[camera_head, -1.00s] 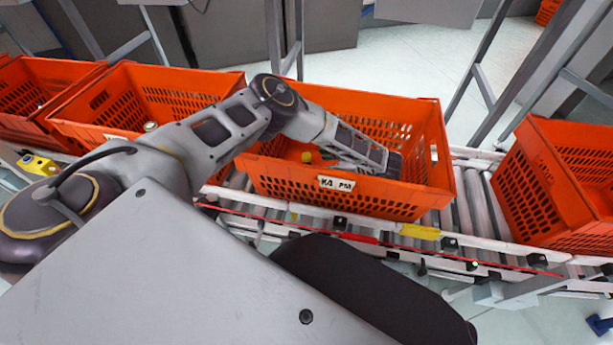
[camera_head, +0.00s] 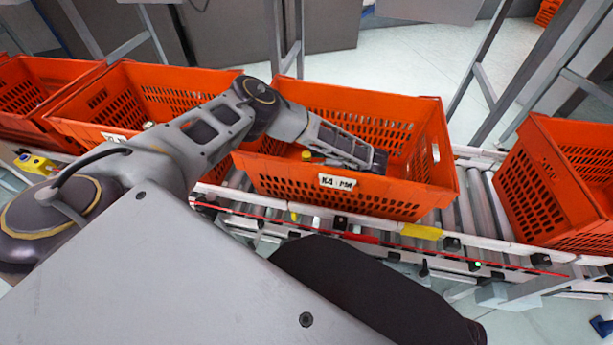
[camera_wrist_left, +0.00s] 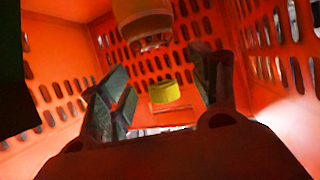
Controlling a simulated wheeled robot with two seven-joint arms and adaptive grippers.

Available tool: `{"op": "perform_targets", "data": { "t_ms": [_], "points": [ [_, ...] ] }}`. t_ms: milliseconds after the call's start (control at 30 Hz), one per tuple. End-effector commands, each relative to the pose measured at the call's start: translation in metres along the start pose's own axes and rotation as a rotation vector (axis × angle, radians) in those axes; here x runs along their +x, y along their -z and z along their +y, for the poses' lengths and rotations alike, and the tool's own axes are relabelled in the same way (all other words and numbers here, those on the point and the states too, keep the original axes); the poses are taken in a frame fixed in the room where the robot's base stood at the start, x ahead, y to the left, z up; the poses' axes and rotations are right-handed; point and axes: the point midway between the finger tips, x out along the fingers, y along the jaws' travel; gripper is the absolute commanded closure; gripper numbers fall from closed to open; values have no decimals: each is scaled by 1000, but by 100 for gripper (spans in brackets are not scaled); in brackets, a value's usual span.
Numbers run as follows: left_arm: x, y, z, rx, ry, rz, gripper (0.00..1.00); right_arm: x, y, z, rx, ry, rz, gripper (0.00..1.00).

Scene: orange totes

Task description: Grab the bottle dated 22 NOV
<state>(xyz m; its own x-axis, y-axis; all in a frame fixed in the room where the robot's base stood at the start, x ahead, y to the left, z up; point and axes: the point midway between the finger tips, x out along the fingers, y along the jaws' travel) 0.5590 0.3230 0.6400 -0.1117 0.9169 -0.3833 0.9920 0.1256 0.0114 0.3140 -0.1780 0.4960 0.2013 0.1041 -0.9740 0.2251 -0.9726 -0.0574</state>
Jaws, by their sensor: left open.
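A bottle with a yellow cap (camera_head: 306,155) stands inside the middle orange tote (camera_head: 350,190). My left gripper (camera_head: 378,160) is inside this tote, to the right of the yellow cap in the head view. In the left wrist view its fingers (camera_wrist_left: 160,95) are apart, with nothing held between them. A second, pale orange-tinted rounded object (camera_wrist_left: 145,20) shows at the top of the wrist view. No date can be read on either object. My right gripper is not in view.
The tote's perforated walls (camera_wrist_left: 75,75) enclose the gripper closely. More orange totes stand to the left (camera_head: 75,115) and right (camera_head: 545,190) on the roller conveyor (camera_head: 480,205). A small pale item (camera_head: 149,126) shows in the left neighbour tote.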

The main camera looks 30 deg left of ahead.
Motion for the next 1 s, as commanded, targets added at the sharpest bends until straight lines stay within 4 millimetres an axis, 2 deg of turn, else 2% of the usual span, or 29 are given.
{"op": "perform_targets", "data": {
  "t_ms": [200, 600, 1000],
  "points": [
    [7, 0, 0, -1, 0, 1, 37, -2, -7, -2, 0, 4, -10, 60],
    [6, 0, 0, -1, 0, 1, 37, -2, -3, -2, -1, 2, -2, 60],
    [6, 0, 0, -1, 0, 1, 87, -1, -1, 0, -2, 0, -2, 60]
  ]
}}
